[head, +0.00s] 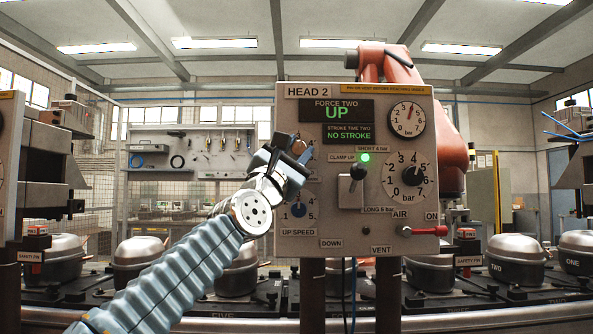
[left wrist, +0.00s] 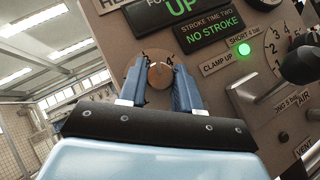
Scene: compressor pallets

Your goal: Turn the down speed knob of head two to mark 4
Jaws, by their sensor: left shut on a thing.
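The HEAD 2 control panel (head: 330,245) stands in front of me. A round brown-orange knob (left wrist: 160,76) sits at its upper left, above the blue up speed knob (head: 298,210). My left gripper (left wrist: 160,73) is shut on the brown-orange knob, one finger on each side; in the head view the gripper (head: 291,152) covers most of the knob. A pale pointer line shows near the knob's top edge in the left wrist view, and a 4 is printed at its upper right. The exact pointer setting is hard to read. This knob's label is hidden. My right gripper is out of view.
A black lever (head: 357,172) sticks out from the panel's middle, right of the knob. A black pressure knob (head: 412,175) and a red air handle (head: 430,231) are farther right. Compressors (head: 141,250) stand in a row behind.

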